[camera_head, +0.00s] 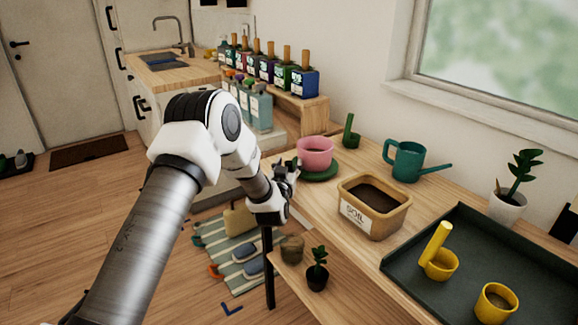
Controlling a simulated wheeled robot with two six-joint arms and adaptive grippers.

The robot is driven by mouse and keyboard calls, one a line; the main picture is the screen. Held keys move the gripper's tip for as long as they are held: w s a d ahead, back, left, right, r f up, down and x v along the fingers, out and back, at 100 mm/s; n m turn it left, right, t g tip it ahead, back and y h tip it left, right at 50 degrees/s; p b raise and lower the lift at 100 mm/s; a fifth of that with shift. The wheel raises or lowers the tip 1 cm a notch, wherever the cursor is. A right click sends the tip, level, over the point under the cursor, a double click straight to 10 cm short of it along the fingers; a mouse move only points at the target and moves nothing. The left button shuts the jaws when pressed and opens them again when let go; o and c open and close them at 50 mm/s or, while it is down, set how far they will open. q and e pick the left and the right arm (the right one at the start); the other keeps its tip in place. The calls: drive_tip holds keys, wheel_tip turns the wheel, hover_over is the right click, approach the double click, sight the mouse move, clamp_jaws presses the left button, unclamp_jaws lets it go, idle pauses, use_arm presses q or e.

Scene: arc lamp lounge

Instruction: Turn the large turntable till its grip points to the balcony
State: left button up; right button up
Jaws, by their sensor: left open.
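A green round disc (322,175), which looks like the turntable, lies near the table's left edge with a pink pot (315,151) on it. I cannot make out its grip; my gripper covers the disc's left side. My left gripper (289,172) is open at that left side, close to the disc and pot. Whether it touches them is not clear. No balcony can be made out for certain; a window (500,55) is at the upper right. My right gripper is not in view.
A wooden soil box (372,220), a teal watering can (408,162) and a small green cup with an upright handle (351,140) stand nearby. A dark tray (410,262) with yellow items is at the right.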

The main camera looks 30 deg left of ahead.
use_arm(q)
clamp_jaws()
drive_tip(key=shift+s+d, duration=0.25)
drive_tip(key=shift+d, duration=0.8)
drive_tip(key=shift+s+d, duration=0.2)
drive_tip(key=shift+d, duration=0.8)
unclamp_jaws()
drive_tip(key=shift+w+d, duration=0.1)
drive_tip(key=shift+w, duration=0.1)
drive_tip(key=shift+s, duration=0.15)
